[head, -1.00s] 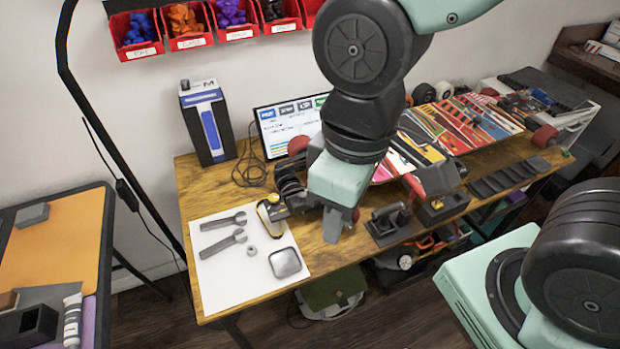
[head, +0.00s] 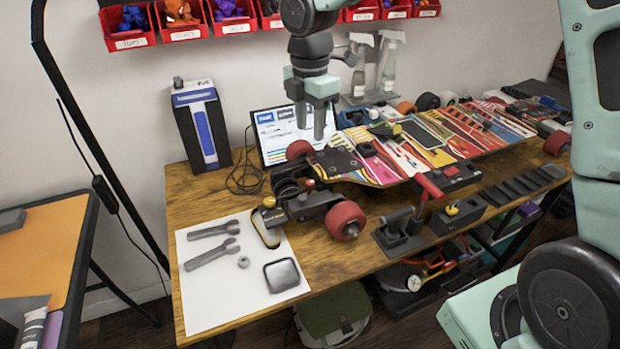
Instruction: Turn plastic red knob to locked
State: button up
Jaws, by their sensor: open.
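A skateboard with a colourful deck (head: 385,160) lies wheels-out on the wooden table. A small red knob (head: 310,184) shows at its left end, by the dark truck. A larger red handle (head: 428,186) sits on a black clamp-like fixture in front of the deck. I cannot tell which of these is the plastic red knob, or whether either is locked. My gripper (head: 311,130) points down above the board's left end, behind the small knob. It is open, with nothing seen between its fingers, and appears apart from both red parts.
A white sheet (head: 205,290) with wrenches, a nut and a grey square piece lies at the left. A screen (head: 280,132) and a blue-white box (head: 202,125) stand behind. Red wheels (head: 345,219) stick out from the board. Spray bottles (head: 390,65) stand at the back.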

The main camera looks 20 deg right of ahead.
aim_at(310, 182)
notch_tip(310, 182, down, 14)
jog(key=shift+f, duration=0.25)
grip_shut()
